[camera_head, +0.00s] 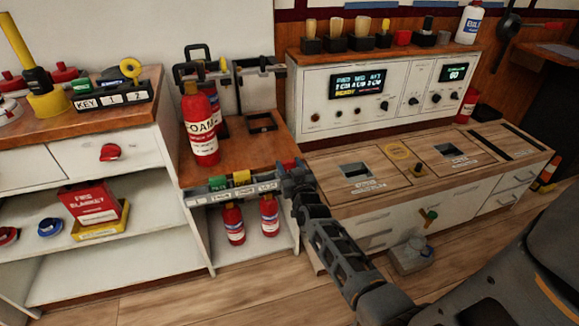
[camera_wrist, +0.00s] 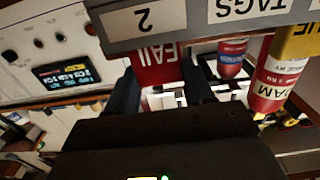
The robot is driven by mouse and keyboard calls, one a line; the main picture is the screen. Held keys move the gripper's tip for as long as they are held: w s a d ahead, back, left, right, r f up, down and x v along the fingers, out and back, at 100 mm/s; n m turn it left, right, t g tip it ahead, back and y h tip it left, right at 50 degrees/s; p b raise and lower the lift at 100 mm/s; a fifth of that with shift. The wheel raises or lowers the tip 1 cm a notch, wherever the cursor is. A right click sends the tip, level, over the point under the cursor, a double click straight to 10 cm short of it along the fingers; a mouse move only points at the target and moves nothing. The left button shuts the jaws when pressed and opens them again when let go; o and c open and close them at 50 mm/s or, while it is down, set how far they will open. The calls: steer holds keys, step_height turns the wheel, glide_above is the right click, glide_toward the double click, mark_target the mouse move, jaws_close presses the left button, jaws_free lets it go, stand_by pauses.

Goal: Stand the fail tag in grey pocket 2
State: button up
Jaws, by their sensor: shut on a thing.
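The red fail tag (camera_wrist: 155,65) is between the fingers of my gripper (camera_wrist: 160,88) in the wrist view, its lettering upside down. My gripper is shut on it. A grey pocket strip marked TAGS and 2 (camera_wrist: 190,20) runs across the top of that view, and the tag's edge meets it. I cannot tell whether the tag is inside pocket 2 or just behind or above it. In the head view the grey strip (camera_head: 228,193) is on the front of the low wooden shelf, and my gripper (camera_head: 288,174) is at its right end, with a little red of the tag showing.
Green (camera_head: 219,183) and yellow (camera_head: 242,178) tags stand along the strip. A foam extinguisher (camera_head: 201,128) stands behind on the shelf; small extinguishers (camera_head: 234,223) are below. A white control panel (camera_head: 370,100) and wooden-topped counter (camera_head: 345,195) lie to the right.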

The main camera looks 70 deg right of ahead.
steer(key=shift+f, duration=0.35)
steer(key=o, duration=1.1)
steer(key=shift+a, duration=0.1)
steer(key=p+v, duration=0.1)
steer(key=v, duration=0.6)
steer(key=shift+s+a+p, duration=0.15)
steer(key=shift+s+p, duration=0.15)
steer(key=shift+p, duration=0.1)
steer(key=s+a+r+n+t+y+p, duration=0.1)
steer(key=s+a+r+n+y, duration=0.15)
steer(key=a, duration=0.55)
steer(key=s+a+r+n+t+y+p, duration=0.1)
steer(key=s+a+r+y+p, duration=0.2)
steer(key=a, duration=0.5)
steer(key=s+a+r+n+t+y, duration=0.25)
steer(key=s+a, duration=0.25)
steer(key=a, duration=0.3)
steer(key=s+a+r+n+y+p, duration=0.1)
steer(key=s+a+r+y, duration=0.1)
steer(key=s+a+r, duration=0.2)
steer(key=s+a+r+n+g+y+p, duration=0.1)
steer(key=s+a+r+y, duration=0.1)
steer(key=r, duration=0.6)
steer(key=s+a+r+n+y+p, duration=0.1)
steer(key=s+a+r, duration=0.4)
steer(key=a+r, duration=0.1)
steer(key=shift+s+r+n+y, duration=0.35)
steer(key=shift+r+n+y, duration=0.05)
